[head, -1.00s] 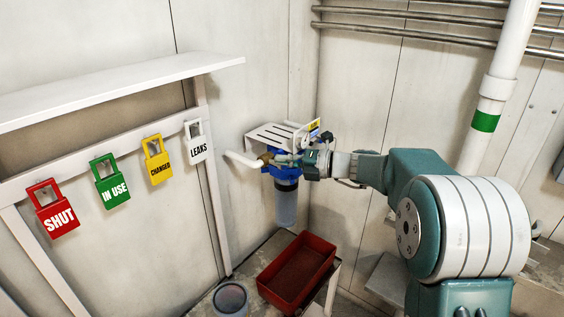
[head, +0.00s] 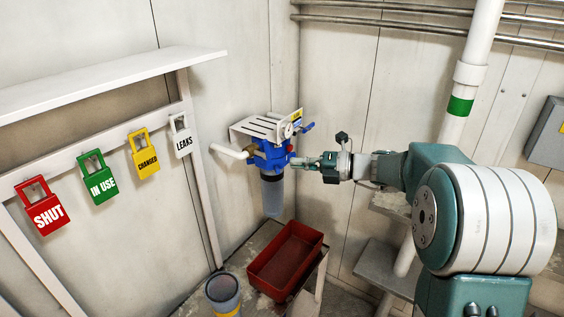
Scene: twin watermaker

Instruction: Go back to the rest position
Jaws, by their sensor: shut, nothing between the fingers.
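My gripper (head: 300,162) is shut and empty in the head view. Its fingertips point left, close to the right side of the blue filter head (head: 270,155); I cannot tell whether they touch it. The filter head is fixed under a white slotted bracket (head: 262,126) on the wall, with a clear grey bowl (head: 271,195) hanging below it. A blue lever (head: 308,127) shows at the bracket's right end. My arm reaches in from the right.
Red (head: 41,207), green (head: 98,178), yellow (head: 144,155) and white (head: 182,138) tags hang on a rail at left. A white pipe (head: 466,90) rises behind my arm.

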